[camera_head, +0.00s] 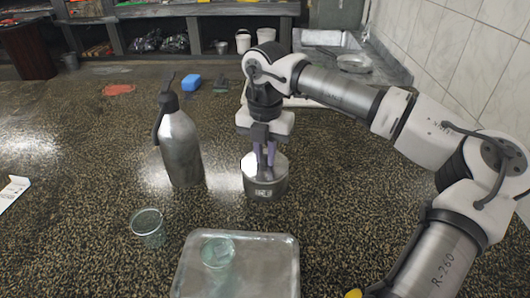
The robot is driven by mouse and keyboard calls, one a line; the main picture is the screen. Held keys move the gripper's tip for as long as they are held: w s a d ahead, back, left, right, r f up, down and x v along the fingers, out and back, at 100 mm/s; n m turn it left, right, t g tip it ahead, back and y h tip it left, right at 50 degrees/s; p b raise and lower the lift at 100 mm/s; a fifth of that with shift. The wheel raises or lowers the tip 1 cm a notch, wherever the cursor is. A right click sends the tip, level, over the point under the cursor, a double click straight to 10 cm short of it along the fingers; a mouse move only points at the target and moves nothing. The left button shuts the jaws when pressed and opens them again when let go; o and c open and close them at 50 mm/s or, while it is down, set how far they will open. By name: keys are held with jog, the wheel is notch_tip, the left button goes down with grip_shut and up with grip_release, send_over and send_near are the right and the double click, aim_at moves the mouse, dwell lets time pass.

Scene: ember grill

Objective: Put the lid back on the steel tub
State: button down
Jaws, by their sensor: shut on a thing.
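The steel tub (266,189) is a short round metal container with a small label on its front. It stands upright on the speckled counter, right of the steel bottle. My gripper (265,163) points straight down over it, with its purplish fingers at the tub's top. The fingers are shut on the lid (251,164), a shiny pale disc at the top of the tub. The fingers hide the lid's grip and part of its surface. I cannot tell whether the lid rests fully on the rim.
A tall steel bottle (180,148) with a dark handle stands close left. A glass (148,227) stands in front, and a metal tray (275,270) holding another glass (217,253) lies nearest. The counter's left is mostly clear.

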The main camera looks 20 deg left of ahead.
dwell(0.9)
jog(key=c, duration=0.8)
grip_release()
jog(key=shift+r, duration=0.15)
jog(key=shift+r+p, duration=1.7)
jog(key=shift+r, duration=1.7)
jog(key=shift+c, duration=0.3)
grip_shut()
